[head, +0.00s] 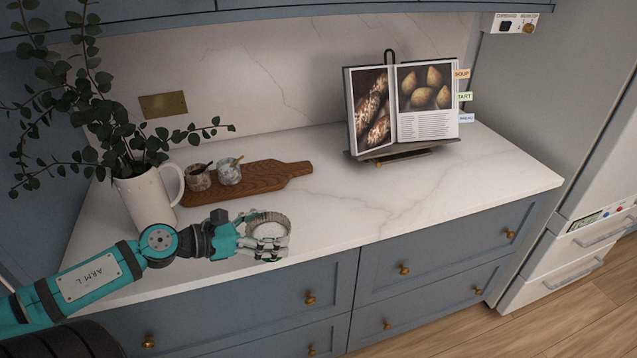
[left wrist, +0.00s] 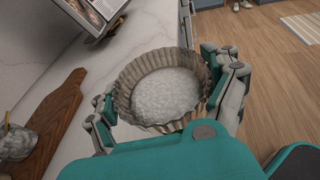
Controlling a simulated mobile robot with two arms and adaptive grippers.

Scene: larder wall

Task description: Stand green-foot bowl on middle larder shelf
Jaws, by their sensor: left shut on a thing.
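My left gripper (head: 262,243) is shut on a fluted, beige-grey bowl with a pale speckled inside (head: 268,230). It holds the bowl upright by its sides at the front edge of the counter, and I cannot tell whether the base touches the counter. In the left wrist view the bowl (left wrist: 165,90) sits between the two fingers, its opening facing the camera. A small bit of green shows low on the bowl; the rest of its foot is hidden. No larder shelf can be made out in either view. My right gripper is not in view.
A white jug (head: 147,195) with leafy stems stands at the left of the marble counter (head: 400,200). A wooden board (head: 270,175) holds two small stone pots. An open cookbook (head: 402,105) stands on a stand at the back. The counter's right part is clear.

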